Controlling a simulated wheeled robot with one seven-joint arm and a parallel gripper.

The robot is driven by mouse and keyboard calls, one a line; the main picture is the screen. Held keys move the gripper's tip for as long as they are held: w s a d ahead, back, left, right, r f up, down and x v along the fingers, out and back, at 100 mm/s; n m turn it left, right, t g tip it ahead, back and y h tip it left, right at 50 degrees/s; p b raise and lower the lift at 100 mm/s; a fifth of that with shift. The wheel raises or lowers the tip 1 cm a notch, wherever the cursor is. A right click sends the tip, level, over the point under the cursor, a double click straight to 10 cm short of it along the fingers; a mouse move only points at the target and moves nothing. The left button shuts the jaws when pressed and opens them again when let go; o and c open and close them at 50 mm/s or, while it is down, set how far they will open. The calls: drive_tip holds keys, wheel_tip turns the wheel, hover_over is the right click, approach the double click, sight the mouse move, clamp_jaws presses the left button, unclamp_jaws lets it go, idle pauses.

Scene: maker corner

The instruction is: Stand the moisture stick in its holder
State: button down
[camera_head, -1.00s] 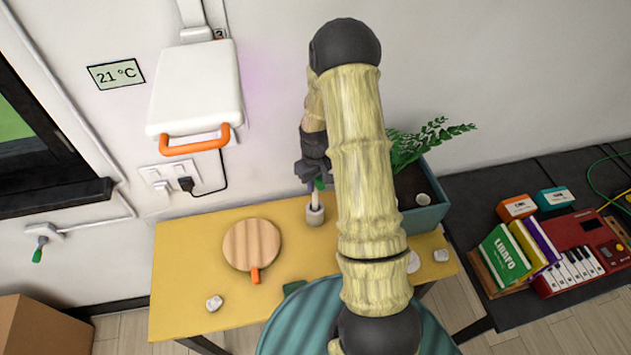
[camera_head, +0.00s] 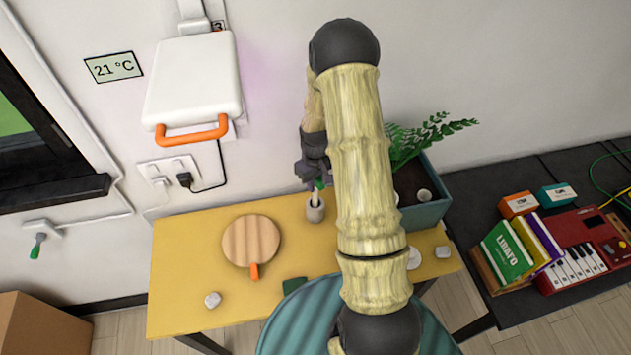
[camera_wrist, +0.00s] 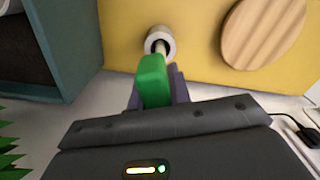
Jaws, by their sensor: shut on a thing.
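The moisture stick has a green head and a pale shaft. In the wrist view its green head (camera_wrist: 153,82) is between the fingers of my gripper (camera_wrist: 158,95), which is shut on it. Its shaft reaches down into the opening of the holder (camera_wrist: 168,36), a small grey-white cup on the yellow table. In the head view the stick (camera_head: 318,190) stands about upright over the holder (camera_head: 315,213), with my gripper (camera_head: 313,172) above. How deep the tip sits in the holder is hidden.
A round wooden board (camera_head: 250,243) with an orange handle lies left on the yellow table (camera_head: 180,270). A planter (camera_head: 428,213) with a fern stands right of my arm. White stones lie near the front edge. A white wall box (camera_head: 193,80) hangs above.

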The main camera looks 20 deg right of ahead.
drive_tip(key=shift+f+b, duration=0.75)
drive_tip(key=shift+f, duration=0.45)
idle(0.4)
drive_tip(key=c, duration=1.2)
unclamp_jaws()
drive_tip(key=o, duration=0.6)
drive_tip(key=shift+r, duration=0.1)
drive_tip(key=shift+r+p, duration=3.15)
drive_tip(key=shift+r, duration=1.35)
